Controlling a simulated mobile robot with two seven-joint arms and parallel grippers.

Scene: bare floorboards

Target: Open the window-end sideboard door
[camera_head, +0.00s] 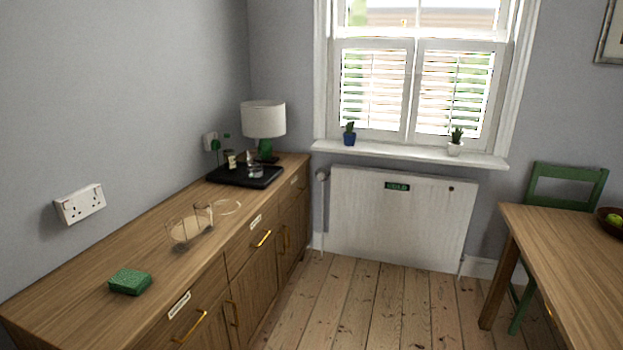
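The wooden sideboard (150,262) runs along the left wall towards the window. Its doors and drawers face right and carry gold handles. The window-end door (294,228) is at the far end, below a drawer, seen at a steep angle. It looks shut. Gold vertical handles show near it (284,239), small in this view. A nearer door (258,282) also looks shut. Neither of my grippers is in view.
A green sponge (130,281), a glass container (188,230) and a black tray (245,176) with a lamp (263,121) behind it stand on the sideboard. A radiator (400,218) is under the window. A table (570,255) and green chair (567,186) stand right. Floorboards (365,305) between are clear.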

